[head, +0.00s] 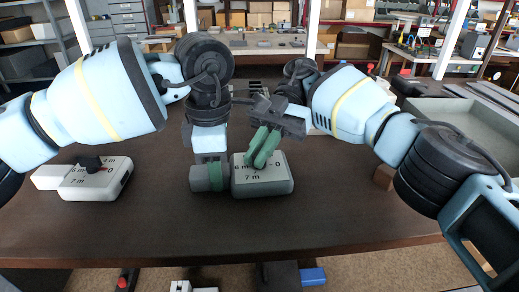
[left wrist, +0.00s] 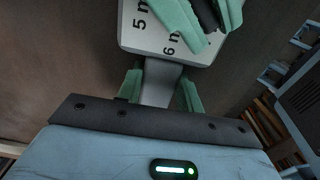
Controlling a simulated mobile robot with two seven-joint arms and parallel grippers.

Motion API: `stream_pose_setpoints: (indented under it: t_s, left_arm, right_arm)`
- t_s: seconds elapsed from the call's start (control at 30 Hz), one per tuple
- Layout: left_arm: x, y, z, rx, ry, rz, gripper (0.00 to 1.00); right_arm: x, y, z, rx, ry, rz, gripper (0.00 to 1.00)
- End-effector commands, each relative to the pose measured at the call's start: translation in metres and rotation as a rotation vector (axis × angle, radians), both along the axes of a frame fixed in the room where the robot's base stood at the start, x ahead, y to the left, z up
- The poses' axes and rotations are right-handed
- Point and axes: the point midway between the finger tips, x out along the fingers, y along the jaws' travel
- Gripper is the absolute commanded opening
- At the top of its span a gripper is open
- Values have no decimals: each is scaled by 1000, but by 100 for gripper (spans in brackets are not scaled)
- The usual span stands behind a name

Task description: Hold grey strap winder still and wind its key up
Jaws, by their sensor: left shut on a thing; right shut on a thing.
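The grey strap winder (head: 277,185) lies flat on the dark table near the middle, with printed length marks on its top. My left gripper (head: 217,175) is shut on the narrow grip at the winder's left end; in the left wrist view its green fingers (left wrist: 160,92) stand on both sides of that grip. My right gripper (head: 260,160) comes down from above and is shut at the middle of the winder's top, where the key sits.
A second, white winder (head: 100,184) with a black key (head: 90,163) lies at the left. A grey tray (head: 440,160) stands at the right, and a small brown block (head: 383,178) lies near it. The front of the table is clear.

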Motion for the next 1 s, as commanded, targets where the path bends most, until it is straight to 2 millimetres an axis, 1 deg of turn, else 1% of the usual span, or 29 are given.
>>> stream_pose_setpoints:
  t_s: [0.03, 0.2, 0.67, 1.0]
  left_arm:
    - [0, -1, 1, -5, -2, 0, 9]
    - [0, -1, 1, -3, -2, 0, 9]
    - [0, 0, 1, -2, -2, 0, 9]
    - [0, 0, 1, -1, -2, 0, 9]
  right_arm:
    - [0, 1, -1, -1, 1, 0, 10]
    - [0, 0, 0, -1, 1, 0, 31]
    - [-1, 0, -1, 1, 3, -27, 31]
    - [0, -1, 0, 1, -5, -188, 31]
